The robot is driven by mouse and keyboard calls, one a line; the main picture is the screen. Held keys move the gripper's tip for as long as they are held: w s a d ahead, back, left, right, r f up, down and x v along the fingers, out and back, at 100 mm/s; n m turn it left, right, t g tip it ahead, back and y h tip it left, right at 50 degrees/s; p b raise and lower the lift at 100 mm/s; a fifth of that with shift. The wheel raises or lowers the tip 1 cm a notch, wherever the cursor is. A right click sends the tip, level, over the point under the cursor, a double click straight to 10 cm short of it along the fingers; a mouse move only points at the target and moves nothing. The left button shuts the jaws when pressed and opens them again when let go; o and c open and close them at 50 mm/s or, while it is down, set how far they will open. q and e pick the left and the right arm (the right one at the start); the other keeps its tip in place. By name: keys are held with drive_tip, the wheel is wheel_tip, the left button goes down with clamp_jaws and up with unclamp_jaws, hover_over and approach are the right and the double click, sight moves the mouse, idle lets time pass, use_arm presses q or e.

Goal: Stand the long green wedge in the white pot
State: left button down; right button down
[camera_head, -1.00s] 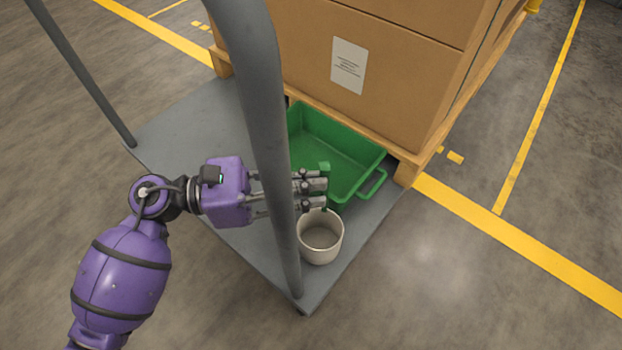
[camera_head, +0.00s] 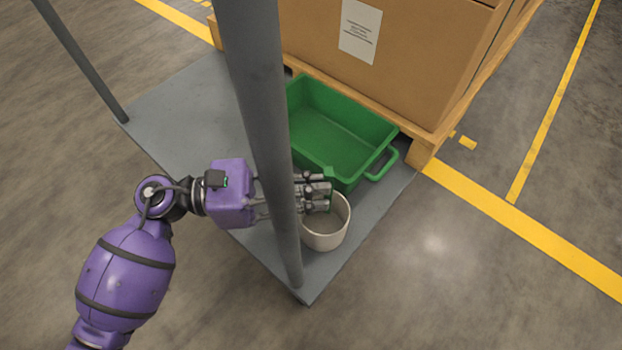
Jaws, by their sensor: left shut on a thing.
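The white pot (camera_head: 327,238) stands upright near the front corner of the grey cart platform, its mouth facing up. My left gripper (camera_head: 326,194) is over the pot's back rim and reaches in from the left, passing behind a grey post. It is shut on the long green wedge (camera_head: 329,174). Only the wedge's top end shows clearly above the fingers; the fingers hide most of the rest. I cannot tell whether its lower end is inside the pot. My right gripper is not in view.
A grey post (camera_head: 262,130) stands in front of my left wrist. A green tray (camera_head: 335,140) with handles lies just behind the pot. Cardboard boxes (camera_head: 415,65) on a wooden pallet (camera_head: 420,152) stand behind it. The platform's left part (camera_head: 185,115) is clear.

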use_arm(q)
wheel_tip(320, 180, down, 4)
drive_tip(key=b, duration=0.3)
drive_tip(key=shift+f, duration=0.1)
idle(0.3)
drive_tip(key=c, duration=1.6)
unclamp_jaws()
drive_tip(key=shift+c, duration=0.2)
drive_tip(key=shift+a, duration=0.15)
drive_tip(key=s+a, duration=0.2)
drive_tip(key=a, duration=0.9)
drive_tip(key=shift+a, duration=0.3)
